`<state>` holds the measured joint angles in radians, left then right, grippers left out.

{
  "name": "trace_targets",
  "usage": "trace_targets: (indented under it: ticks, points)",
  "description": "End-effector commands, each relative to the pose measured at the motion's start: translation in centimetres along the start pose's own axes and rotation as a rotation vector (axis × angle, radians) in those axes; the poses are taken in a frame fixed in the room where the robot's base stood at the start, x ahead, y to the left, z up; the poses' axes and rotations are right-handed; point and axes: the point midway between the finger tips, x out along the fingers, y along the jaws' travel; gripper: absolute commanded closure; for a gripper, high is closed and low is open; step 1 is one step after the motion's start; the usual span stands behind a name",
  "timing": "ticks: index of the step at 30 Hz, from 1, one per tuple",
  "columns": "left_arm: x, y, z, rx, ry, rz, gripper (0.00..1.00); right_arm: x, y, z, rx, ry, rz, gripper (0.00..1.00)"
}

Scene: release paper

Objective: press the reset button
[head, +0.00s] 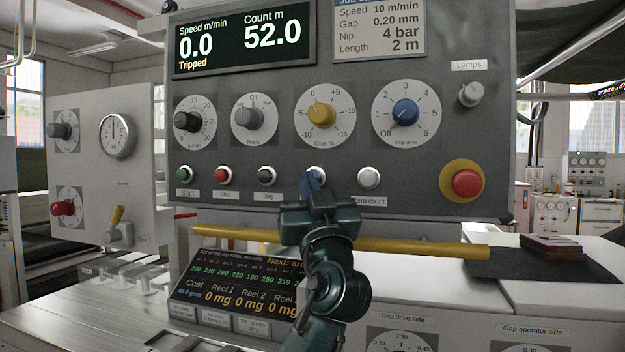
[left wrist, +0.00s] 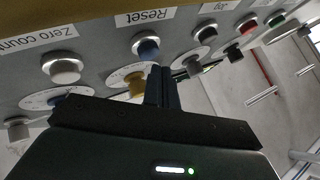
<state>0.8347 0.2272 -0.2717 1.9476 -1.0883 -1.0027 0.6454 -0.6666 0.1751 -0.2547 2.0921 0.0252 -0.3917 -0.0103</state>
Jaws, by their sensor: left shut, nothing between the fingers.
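The blue reset button (head: 316,173) sits in the row of push buttons on the grey control panel, between the black Jog button and the white zero count button. My left gripper (head: 312,183) is shut and empty, its fingertips in front of the lower part of the blue button and hiding its label. In the left wrist view, which is turned over, the blue button (left wrist: 147,47) shows under its "Reset" label, with the closed fingertips (left wrist: 161,74) close beside it. I cannot tell whether they touch it. My right gripper is not in view.
The black Jog button (head: 267,176) and white zero count button (head: 369,178) flank the blue one. A red emergency button (head: 466,183) is at the right. A yellow bar (head: 420,248) runs below the panel behind my arm. The display (head: 243,40) reads "Tripped" and 52.0 m.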

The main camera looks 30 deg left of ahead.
Motion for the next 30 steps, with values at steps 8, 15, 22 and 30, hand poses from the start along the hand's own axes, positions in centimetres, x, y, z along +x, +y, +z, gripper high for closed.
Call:
trace_targets:
  ticks: [8,15,22,30]
  points:
    - [0.39,0.27,0.27,-0.001,0.0,0.0,1.0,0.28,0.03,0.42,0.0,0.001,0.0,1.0]
    - [0.39,0.29,0.3,-0.001,0.0,0.0,1.0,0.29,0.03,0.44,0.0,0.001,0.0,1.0]
    - [0.53,0.38,0.42,-0.001,0.0,-0.001,1.0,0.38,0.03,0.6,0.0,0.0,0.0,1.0]
    - [0.76,0.57,0.62,0.0,0.0,0.0,1.0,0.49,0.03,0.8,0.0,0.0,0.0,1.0]
